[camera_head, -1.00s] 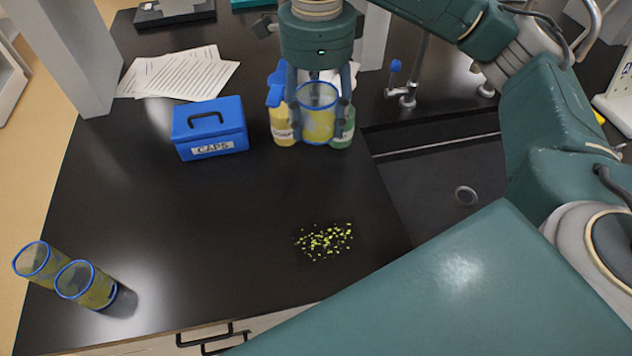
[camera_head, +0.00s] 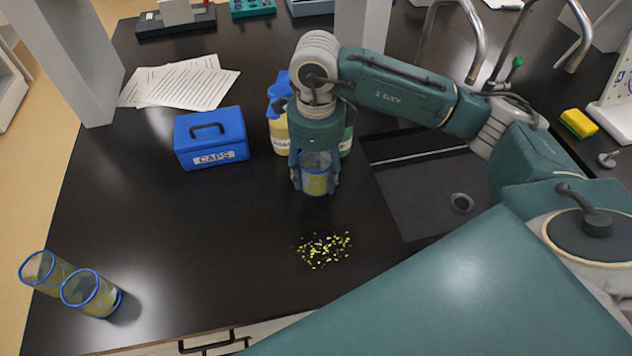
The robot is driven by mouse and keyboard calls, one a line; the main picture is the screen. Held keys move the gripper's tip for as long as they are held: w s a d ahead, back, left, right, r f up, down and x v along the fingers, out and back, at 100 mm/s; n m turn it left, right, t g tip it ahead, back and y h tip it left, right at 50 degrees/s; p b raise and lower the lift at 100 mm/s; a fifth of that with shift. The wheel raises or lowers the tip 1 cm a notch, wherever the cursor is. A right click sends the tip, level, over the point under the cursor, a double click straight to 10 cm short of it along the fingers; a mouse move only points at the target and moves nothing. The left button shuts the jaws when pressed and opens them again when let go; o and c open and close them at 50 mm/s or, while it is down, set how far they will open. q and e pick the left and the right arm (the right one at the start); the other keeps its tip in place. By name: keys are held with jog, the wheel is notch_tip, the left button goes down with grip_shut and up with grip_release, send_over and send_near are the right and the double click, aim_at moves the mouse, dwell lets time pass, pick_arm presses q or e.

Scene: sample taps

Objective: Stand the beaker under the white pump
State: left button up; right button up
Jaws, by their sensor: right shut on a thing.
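My right gripper (camera_head: 315,186) points down and is shut on a clear beaker (camera_head: 316,182) with yellowish contents and a blue rim. The fingers are on either side of the beaker, which looks upright, over the dark bench in front of some bottles. I cannot tell if its base touches the bench. A yellow bottle with a blue top (camera_head: 279,128) and a green bottle (camera_head: 348,137) stand just behind, partly hidden by my wrist. No white pump shows clearly. Two more blue-rimmed beakers (camera_head: 92,295) stand at the front left. My left gripper is not in view.
A blue CAPS box (camera_head: 211,140) stands left of the gripper, with papers (camera_head: 190,84) behind it. Yellow-green bits (camera_head: 324,250) lie scattered on the bench in front. A sink (camera_head: 430,195) is to the right. The bench's middle left is clear.

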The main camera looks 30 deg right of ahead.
aim_at(316, 186)
notch_tip(316, 186, down, 4)
jog(key=shift+f+p, duration=0.1)
jog(key=shift+p, duration=0.45)
jog(key=shift+f, duration=0.15)
jog(key=shift+f+b, duration=0.2)
jog(key=shift+b, duration=0.1)
jog(key=o, duration=1)
jog(key=shift+r, duration=0.15)
